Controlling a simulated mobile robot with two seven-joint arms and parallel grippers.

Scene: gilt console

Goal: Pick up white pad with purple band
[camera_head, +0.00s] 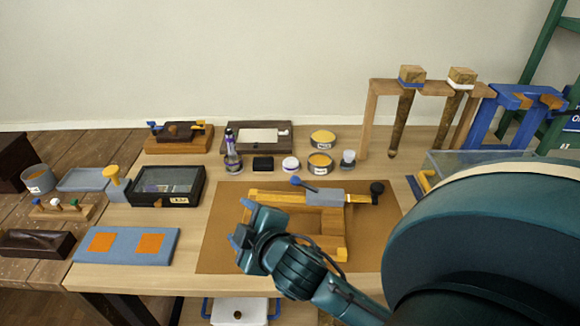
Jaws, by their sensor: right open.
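A small round white pad with a purple-looking band (290,165) sits on the table behind the brown mat, between a black block and a yellow-topped tin. It is small here, so its band is hard to make out. My right gripper (241,224) is open and empty over the left part of the brown mat (222,258), in front of and left of the pad and well apart from it. My left gripper is not in view.
A wooden frame with a grey-sleeved tool (325,196) lies on the mat beside my right gripper. The black block (263,164), a purple-topped bottle (232,155) and the yellow-topped tin (320,163) crowd the pad. A glass-lidded black box (166,187) stands left.

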